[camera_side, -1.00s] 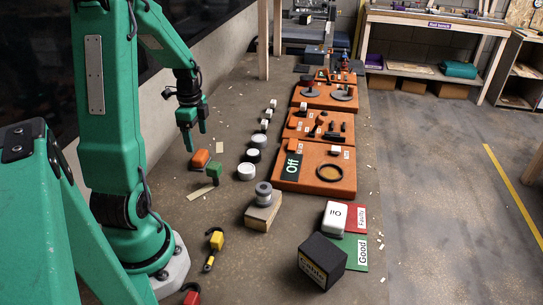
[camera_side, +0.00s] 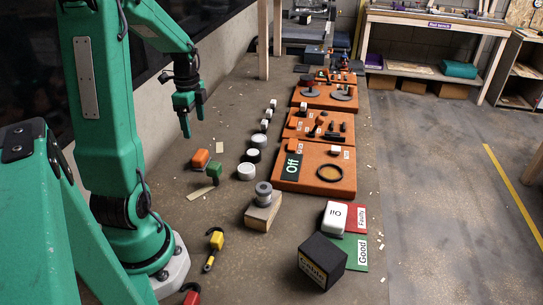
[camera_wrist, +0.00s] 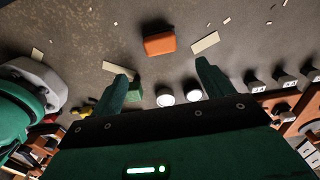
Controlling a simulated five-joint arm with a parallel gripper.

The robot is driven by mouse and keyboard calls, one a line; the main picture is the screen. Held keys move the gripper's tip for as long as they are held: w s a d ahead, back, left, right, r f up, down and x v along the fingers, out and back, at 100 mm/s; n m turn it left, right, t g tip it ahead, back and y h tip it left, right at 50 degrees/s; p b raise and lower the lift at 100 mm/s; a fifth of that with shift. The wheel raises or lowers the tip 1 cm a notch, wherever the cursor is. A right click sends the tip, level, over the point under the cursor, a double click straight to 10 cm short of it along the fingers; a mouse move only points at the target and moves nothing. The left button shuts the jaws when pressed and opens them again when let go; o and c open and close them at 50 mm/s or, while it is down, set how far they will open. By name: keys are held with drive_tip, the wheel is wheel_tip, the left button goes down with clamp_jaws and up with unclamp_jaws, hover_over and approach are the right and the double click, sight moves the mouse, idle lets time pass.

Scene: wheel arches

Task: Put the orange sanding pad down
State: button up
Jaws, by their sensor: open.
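The orange sanding pad (camera_side: 201,158) rests on the grey bench top, just behind a small green block (camera_side: 214,170). In the wrist view the pad (camera_wrist: 159,45) lies beyond the fingertips, apart from them, and the green block (camera_wrist: 134,92) shows beside one finger. My gripper (camera_side: 191,123) is above the bench, fingers pointing down, raised clear of the pad. In the wrist view my gripper (camera_wrist: 162,72) has its two fingers wide apart with nothing between the tips.
White and grey round pieces (camera_side: 246,172) stand in a row right of the pad. Orange trays (camera_side: 318,185) with parts lie further right. A black box (camera_side: 321,262) and a yellow-handled tool (camera_side: 216,240) are nearer the camera. Thin pale strips (camera_side: 199,193) lie on the bench.

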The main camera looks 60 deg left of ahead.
drive_tip(key=shift+d, duration=0.1)
drive_tip(key=w+d+r+n+t+y, duration=0.1)
drive_tip(key=d+r+n+t, duration=0.3)
drive_tip(key=d, duration=0.6)
drive_tip(key=w+d+r+n+g, duration=0.1)
drive_tip(key=d+r+n, duration=0.1)
drive_tip(key=d+r, duration=0.6)
drive_tip(key=s+d+n+t+h, duration=0.1)
drive_tip(key=s+d+n+t, duration=0.1)
drive_tip(key=d, duration=0.8)
drive_tip(key=shift+s+d+f+n+t, duration=0.3)
drive_tip(key=shift+s+n, duration=0.2)
drive_tip(key=shift+s, duration=0.5)
